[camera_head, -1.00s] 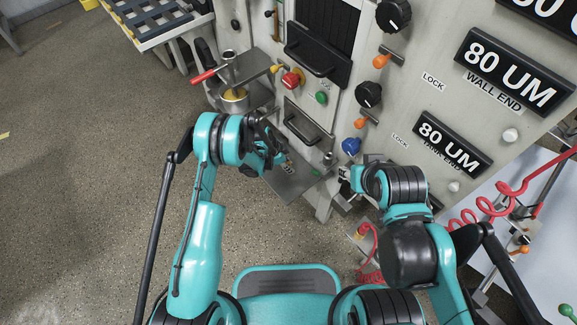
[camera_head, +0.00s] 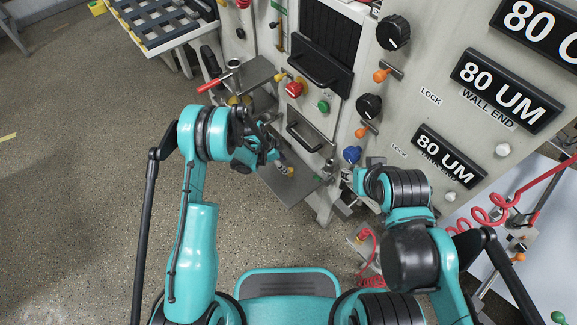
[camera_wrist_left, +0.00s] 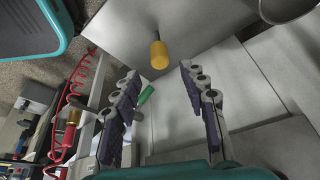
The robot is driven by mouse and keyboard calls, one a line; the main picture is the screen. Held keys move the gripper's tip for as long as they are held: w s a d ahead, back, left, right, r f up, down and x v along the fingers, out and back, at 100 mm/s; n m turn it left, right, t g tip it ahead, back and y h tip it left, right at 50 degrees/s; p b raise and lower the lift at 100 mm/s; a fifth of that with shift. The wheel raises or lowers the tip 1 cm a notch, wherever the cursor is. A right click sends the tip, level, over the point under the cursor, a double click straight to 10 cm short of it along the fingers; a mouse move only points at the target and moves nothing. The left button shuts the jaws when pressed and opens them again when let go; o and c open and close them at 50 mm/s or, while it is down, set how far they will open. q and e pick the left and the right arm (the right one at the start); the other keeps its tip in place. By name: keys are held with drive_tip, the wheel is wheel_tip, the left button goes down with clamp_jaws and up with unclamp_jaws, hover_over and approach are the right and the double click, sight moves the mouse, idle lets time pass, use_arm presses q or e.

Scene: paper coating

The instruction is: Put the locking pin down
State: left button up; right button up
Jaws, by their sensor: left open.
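The locking pin appears to be the yellow-handled pin (camera_wrist_left: 159,53) on the bare metal shelf (camera_wrist_left: 190,25) in the left wrist view. It lies beyond the fingertips, and neither finger touches it. My left gripper (camera_wrist_left: 160,80) is open, its two fingers spread wide with nothing between them.
The machine panel carries a red button (camera_head: 294,89), a green button (camera_head: 323,106), a blue knob (camera_head: 351,154) and black dials. A red-handled fixture (camera_head: 232,64) is up and left of the shelf. A coiled red hose (camera_head: 480,212) hangs at right. The floor at left is clear.

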use_arm(q)
drive_tip(key=s+a+r+n+t+y, duration=0.1)
drive_tip(key=s+a+r+n, duration=0.15)
drive_tip(key=r, duration=0.75)
drive_tip(key=s+a+r+n+t, duration=0.1)
drive_tip(key=s+a+r+n, duration=0.2)
drive_tip(key=r, duration=0.6)
drive_tip(key=s+a+r+n+t+y, duration=0.15)
drive_tip(key=a+r, duration=0.25)
drive_tip(key=r, duration=0.6)
drive_tip(key=s+a+r+n+t+y, duration=0.1)
drive_tip(key=s+a+r+n, duration=0.2)
drive_tip(key=s, duration=0.5)
drive_tip(key=s+a+r+n+t+y, duration=0.1)
drive_tip(key=s+a+r+n, duration=0.2)
drive_tip(key=s, duration=0.6)
drive_tip(key=a+n+p, duration=0.1)
drive_tip(key=n, duration=0.1)
drive_tip(key=shift+s+a+r+n+t, duration=0.3)
drive_tip(key=shift+a+n+t, duration=0.05)
drive_tip(key=shift+a+n, duration=0.05)
